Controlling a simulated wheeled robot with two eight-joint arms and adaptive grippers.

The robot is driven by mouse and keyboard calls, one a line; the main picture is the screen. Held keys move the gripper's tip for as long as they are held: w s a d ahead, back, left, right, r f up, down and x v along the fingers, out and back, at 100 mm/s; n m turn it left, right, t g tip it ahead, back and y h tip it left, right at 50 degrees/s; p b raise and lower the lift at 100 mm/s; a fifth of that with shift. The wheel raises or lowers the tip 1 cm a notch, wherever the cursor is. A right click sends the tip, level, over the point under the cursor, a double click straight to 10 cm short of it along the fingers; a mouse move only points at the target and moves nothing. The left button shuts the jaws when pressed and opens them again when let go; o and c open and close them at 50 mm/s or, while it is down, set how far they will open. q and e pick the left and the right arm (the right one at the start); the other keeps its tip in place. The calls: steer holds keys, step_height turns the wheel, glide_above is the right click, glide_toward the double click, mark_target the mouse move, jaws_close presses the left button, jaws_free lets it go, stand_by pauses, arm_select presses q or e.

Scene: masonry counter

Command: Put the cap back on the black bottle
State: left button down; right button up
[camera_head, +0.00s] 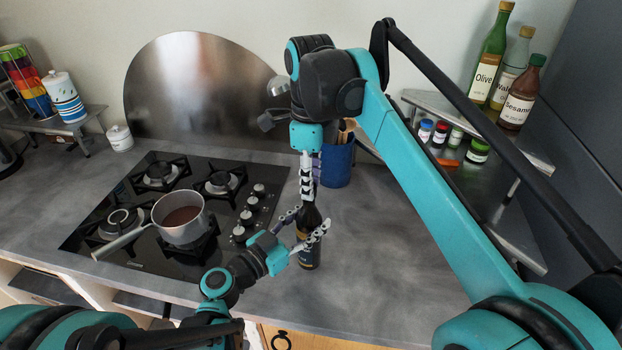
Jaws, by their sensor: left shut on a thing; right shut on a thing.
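The black bottle (307,256) stands upright on the counter to the right of the hob, with a label low on its side. My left gripper (309,232) reaches in from the left and is shut on the bottle's body, with a finger on each side. My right gripper (307,195) points straight down above the bottle, in line with its neck. Its fingers are closed together on the cap, which they hide. The bottle's mouth is hidden too, so I cannot tell whether cap and bottle touch.
A blue utensil holder (337,164) stands close behind the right gripper. A saucepan (181,230) sits on the black hob (150,262) at left. Olive (489,60) and sesame (520,98) bottles stand on a corner shelf at right, with small jars below. The counter (390,260) right of the bottle is clear.

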steer(key=m, duration=0.4)
steer(key=shift+m, duration=0.4)
steer(key=m, duration=0.4)
steer(key=shift+s, duration=0.1)
steer(key=o, duration=0.7)
steer(key=shift+r, duration=2.25)
steer(key=shift+c, duration=0.3)
